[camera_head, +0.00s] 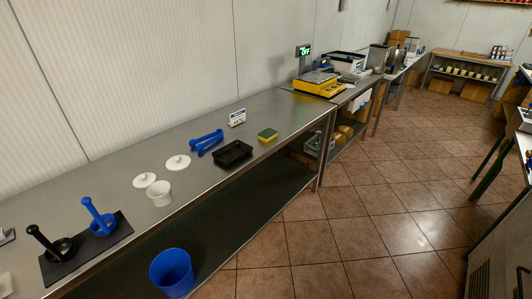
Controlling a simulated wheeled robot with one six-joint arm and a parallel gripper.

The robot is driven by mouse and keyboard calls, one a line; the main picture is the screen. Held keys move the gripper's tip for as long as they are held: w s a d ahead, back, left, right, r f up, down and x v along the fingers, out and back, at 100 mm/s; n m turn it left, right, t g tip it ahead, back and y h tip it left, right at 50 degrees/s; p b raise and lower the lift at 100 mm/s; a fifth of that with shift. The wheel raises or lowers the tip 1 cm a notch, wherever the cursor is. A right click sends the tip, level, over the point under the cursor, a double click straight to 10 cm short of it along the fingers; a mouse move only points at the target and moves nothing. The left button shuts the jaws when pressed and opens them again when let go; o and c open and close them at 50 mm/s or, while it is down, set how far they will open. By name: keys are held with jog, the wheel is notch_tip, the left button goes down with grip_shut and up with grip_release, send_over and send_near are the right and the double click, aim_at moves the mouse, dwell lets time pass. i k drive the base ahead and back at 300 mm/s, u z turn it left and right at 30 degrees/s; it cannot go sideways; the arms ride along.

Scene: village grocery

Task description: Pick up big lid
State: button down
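A white cup (160,196) stands close in front of the smaller lid. Both lids are largely unobstructed. My gripper is not in view.
Black and blue upright-handled tools (97,217) sit on a dark mat at left. A blue bin (171,272) is below. Tiled floor is open at right.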

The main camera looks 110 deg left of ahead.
aim_at(177, 164)
jog(key=u, duration=0.55)
jog(key=k, duration=0.5)
jog(key=u, duration=0.3)
